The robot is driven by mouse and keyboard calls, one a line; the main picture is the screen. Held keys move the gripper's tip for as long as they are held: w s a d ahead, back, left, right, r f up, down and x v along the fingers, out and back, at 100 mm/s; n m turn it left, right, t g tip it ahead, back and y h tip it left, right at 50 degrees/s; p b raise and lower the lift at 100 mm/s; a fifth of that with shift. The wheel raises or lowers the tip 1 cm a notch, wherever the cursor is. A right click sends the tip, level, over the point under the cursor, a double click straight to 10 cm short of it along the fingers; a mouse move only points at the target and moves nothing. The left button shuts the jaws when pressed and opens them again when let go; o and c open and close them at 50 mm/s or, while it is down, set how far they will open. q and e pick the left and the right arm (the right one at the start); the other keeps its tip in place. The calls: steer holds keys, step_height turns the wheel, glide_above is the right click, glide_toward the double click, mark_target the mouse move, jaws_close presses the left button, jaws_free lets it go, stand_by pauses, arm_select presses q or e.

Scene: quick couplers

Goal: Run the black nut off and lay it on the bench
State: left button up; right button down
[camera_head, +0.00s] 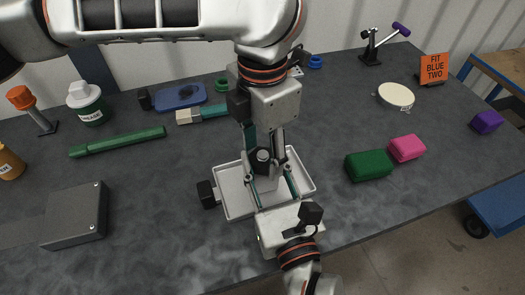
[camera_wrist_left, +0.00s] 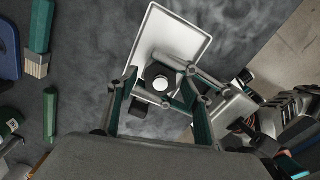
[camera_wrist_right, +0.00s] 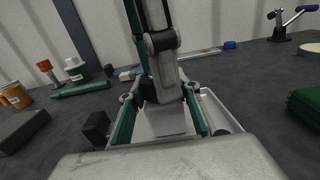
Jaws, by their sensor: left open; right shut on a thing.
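The black nut (camera_head: 262,160), with a pale round end in its middle, sits above the white tray (camera_head: 233,208); the left wrist view also shows it (camera_wrist_left: 158,76). My left gripper (camera_head: 264,146) reaches down from above, its fingers open on either side of the nut. Whether they touch it is unclear. My right gripper (camera_head: 271,184) comes from the front edge, shut on a light grey coupler body (camera_wrist_right: 163,120) below the nut. The fingers hide much of the body, and the nut's thread is hidden.
A black block (camera_head: 207,194) is at the tray's left edge. Green (camera_head: 368,165) and pink (camera_head: 407,148) blocks lie right, a grey box (camera_head: 75,215) left, and a green bar (camera_head: 118,141) behind it. Bare bench shows between the grey box and the tray.

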arm_select(q)
steer(key=shift+r, duration=1.95)
steer(key=shift+c, duration=0.4)
step_height(320, 180, up, 3)
steer(key=m, duration=0.3)
steer(key=shift+f, duration=3.85)
steer(key=c, duration=1.1)
steer(key=shift+n, duration=1.5)
steer(key=shift+c, duration=0.3)
steer(key=o, duration=1.2)
steer(key=shift+o, duration=0.2)
